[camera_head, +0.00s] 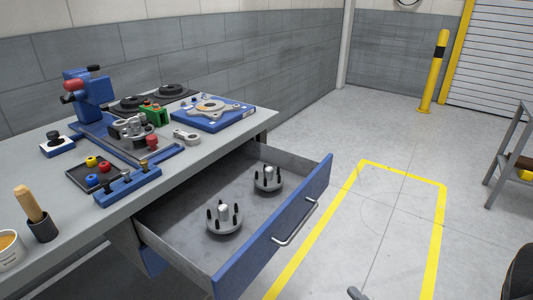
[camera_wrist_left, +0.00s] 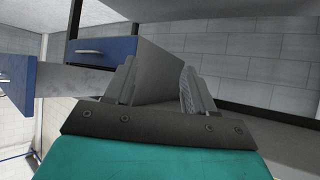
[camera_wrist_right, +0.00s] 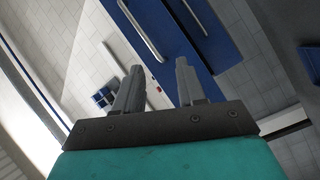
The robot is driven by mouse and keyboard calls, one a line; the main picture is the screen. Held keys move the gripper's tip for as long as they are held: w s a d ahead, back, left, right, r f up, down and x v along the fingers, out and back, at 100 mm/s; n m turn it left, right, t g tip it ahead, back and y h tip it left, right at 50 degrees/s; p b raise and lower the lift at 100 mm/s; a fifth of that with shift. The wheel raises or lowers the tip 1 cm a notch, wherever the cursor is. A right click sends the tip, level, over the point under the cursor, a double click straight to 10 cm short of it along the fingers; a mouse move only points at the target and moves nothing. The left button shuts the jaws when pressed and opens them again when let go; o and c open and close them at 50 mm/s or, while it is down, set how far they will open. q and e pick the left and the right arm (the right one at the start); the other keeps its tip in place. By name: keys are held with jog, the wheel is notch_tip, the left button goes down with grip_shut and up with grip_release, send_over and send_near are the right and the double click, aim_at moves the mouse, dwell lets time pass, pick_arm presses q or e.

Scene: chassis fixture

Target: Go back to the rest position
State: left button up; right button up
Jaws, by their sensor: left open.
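My left gripper (camera_wrist_left: 157,75) shows in the left wrist view with its two fingers apart and nothing between them. A blue drawer front (camera_wrist_left: 105,49) with a handle lies beyond its fingers, apart from them. My right gripper (camera_wrist_right: 158,66) shows in the right wrist view, also with fingers apart and empty. A blue cabinet front (camera_wrist_right: 175,30) with bar handles is beyond its fingertips. Neither gripper can be made out clearly in the head view.
A workbench (camera_head: 215,143) holds a blue fixture (camera_head: 213,115), a blue vise-like tool (camera_head: 88,95) and several small parts. Its open drawer (camera_head: 318,190) juts out, holding two round pegged parts (camera_head: 224,221). A yellow bollard (camera_head: 433,75) stands far off.

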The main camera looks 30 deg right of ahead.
pick_arm(q)
jog(key=a+r+p, duration=0.1)
jog(key=p, duration=0.1)
jog(key=s+a+r+p, duration=0.1)
jog(key=shift+r+y+p, duration=0.15)
jog(key=shift+y+p, duration=0.2)
jog(key=shift+y, duration=0.05)
pick_arm(e)
jog(key=w+a+m+g+y, duration=0.1)
jog(key=w+a+m+g, duration=0.2)
jog(key=a, duration=0.6)
jog(key=w+a+m+g+y, duration=0.2)
jog(key=w+a+m+g, duration=0.1)
jog(key=a, duration=0.6)
jog(key=m+g, duration=0.1)
jog(key=m, duration=0.1)
jog(key=shift+m, duration=0.4)
pick_arm(q)
jog(key=shift+d, duration=0.25)
pick_arm(e)
jog(key=shift+w+d+f, duration=0.1)
pick_arm(q)
jog(key=shift+w, duration=0.2)
jog(key=shift+r, duration=0.1)
jog(key=shift+c, duration=1.1)
pick_arm(e)
jog(key=shift+d, duration=0.1)
